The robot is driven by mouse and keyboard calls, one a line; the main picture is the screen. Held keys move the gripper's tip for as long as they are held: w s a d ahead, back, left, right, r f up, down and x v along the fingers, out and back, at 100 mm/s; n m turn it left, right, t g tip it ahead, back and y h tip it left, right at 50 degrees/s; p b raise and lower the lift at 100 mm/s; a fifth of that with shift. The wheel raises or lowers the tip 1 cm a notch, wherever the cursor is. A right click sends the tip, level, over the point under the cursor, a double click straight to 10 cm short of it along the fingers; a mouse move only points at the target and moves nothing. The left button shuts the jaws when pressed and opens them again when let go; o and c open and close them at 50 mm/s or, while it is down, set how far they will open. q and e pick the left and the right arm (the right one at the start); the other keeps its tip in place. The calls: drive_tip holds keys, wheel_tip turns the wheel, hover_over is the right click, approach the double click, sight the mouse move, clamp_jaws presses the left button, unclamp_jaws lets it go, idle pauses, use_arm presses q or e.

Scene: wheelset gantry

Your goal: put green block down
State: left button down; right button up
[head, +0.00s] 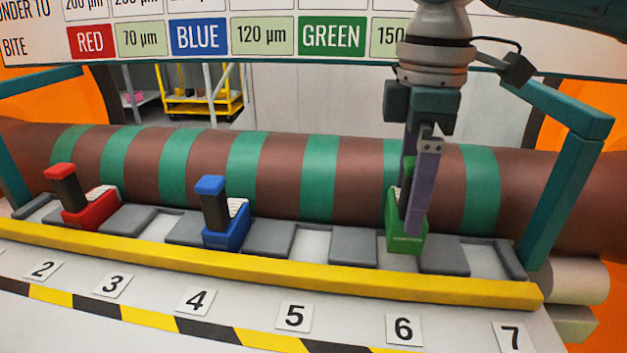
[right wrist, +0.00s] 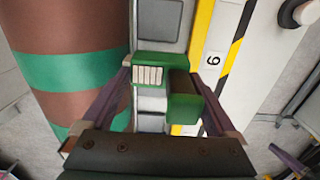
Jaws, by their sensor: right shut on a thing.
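The green block (head: 407,238) is at the gap between two grey pads, behind label 6. My right gripper (head: 414,200) points down from above and is shut on the green block's upright handle, which its fingers mostly hide. In the right wrist view the green block (right wrist: 160,61) lies between the two fingers, with its white ribbed patch and green handle top (right wrist: 184,109) showing. I cannot tell whether its base rests on the tray floor. My left gripper is not in view.
A red block (head: 92,208) and a blue block (head: 226,232) stand in the tray to the left. A yellow rail (head: 290,270) runs along the front. A brown and green striped axle (head: 280,175) lies behind. A teal frame post (head: 565,190) stands at right.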

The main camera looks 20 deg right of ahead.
drive_tip(key=shift+f, duration=2.05)
drive_tip(key=o, duration=1.5)
drive_tip(key=shift+f, duration=0.15)
drive_tip(key=shift+o, duration=0.2)
wheel_tip(320, 180, up, 12)
drive_tip(key=shift+r, duration=0.2)
